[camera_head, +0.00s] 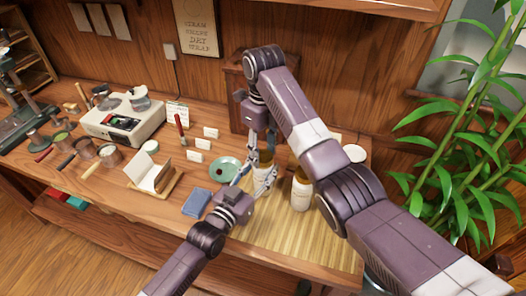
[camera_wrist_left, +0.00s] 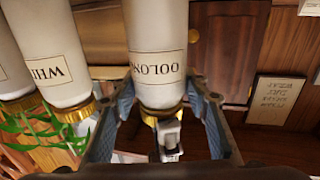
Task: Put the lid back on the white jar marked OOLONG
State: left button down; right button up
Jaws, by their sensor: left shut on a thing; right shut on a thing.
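The white OOLONG jar (camera_wrist_left: 157,35) appears upside down in the left wrist view, its label beside my left gripper (camera_wrist_left: 160,105). In the head view the jar (camera_head: 264,184) stands on the slatted mat. My left gripper (camera_head: 250,176) is shut on the jar from the left, its fingers on either side near the top. A gold lid (camera_wrist_left: 160,113) shows at the jar's top. My right gripper (camera_head: 262,160) is above the jar, pointing down, shut on the lid; its grey tip shows at the gold part. Whether the lid is fully seated I cannot tell.
A second white jar (camera_head: 301,193) stands close on the right of the OOLONG jar; its label begins WHI in the wrist view (camera_wrist_left: 57,70). A green plate (camera_head: 222,170) and a blue cloth-like square (camera_head: 197,202) lie to the left. The slatted mat (camera_head: 290,240) is bare in front.

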jog(key=m, duration=0.3)
jog(key=shift+w+r, duration=0.1)
jog(key=o, duration=0.7)
jog(key=shift+c, duration=0.2)
jog(key=shift+c, duration=0.4)
